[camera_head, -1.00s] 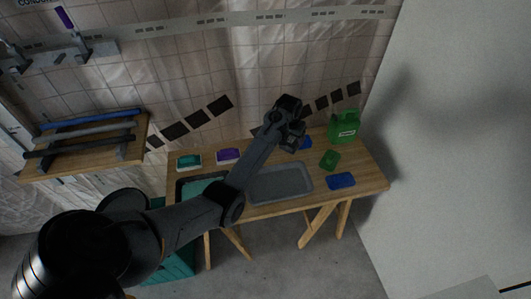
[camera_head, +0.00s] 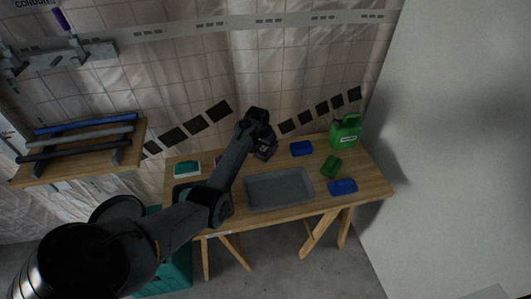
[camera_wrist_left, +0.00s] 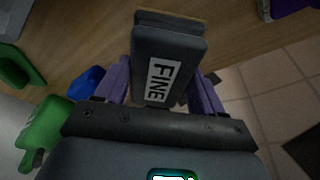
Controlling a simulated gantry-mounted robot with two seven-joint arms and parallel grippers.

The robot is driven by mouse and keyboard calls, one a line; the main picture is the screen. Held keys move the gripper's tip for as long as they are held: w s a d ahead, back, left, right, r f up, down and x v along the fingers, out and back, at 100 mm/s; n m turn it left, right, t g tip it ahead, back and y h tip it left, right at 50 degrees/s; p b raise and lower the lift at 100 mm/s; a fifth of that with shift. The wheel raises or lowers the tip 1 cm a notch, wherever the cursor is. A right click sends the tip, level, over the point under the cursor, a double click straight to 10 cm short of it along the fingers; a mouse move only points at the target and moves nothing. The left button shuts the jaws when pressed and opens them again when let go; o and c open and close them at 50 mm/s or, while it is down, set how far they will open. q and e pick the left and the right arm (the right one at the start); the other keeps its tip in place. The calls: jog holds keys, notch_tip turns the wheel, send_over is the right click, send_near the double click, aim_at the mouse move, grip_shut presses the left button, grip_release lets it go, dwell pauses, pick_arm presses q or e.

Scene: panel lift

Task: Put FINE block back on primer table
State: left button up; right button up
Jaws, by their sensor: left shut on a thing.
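The FINE block (camera_wrist_left: 175,45) is a dark grey block with a light tan far edge and a white label reading FINE. My left gripper (camera_wrist_left: 161,88), with purple-grey fingers, is shut on it in the left wrist view. In the head view my left gripper (camera_head: 265,148) is over the back middle of the wooden table (camera_head: 372,183), behind the grey tray; the block is hard to tell from the dark gripper there. Whether the block touches the tabletop, I cannot tell. My right gripper is not in view.
A grey tray (camera_head: 280,188) lies mid-table. Blue blocks (camera_head: 302,148) (camera_head: 342,187), a green block (camera_head: 331,167) and a green jug (camera_head: 346,131) stand to the right. A teal-and-white item (camera_head: 187,169) lies at the left.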

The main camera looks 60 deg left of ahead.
aim_at(266, 151)
pick_arm(q)
jog(key=shift+f+b, duration=0.5)
jog(key=shift+f, duration=1.1)
jog(key=o, duration=1.1)
jog(key=shift+f, duration=0.1)
jog(key=shift+c, duration=0.2)
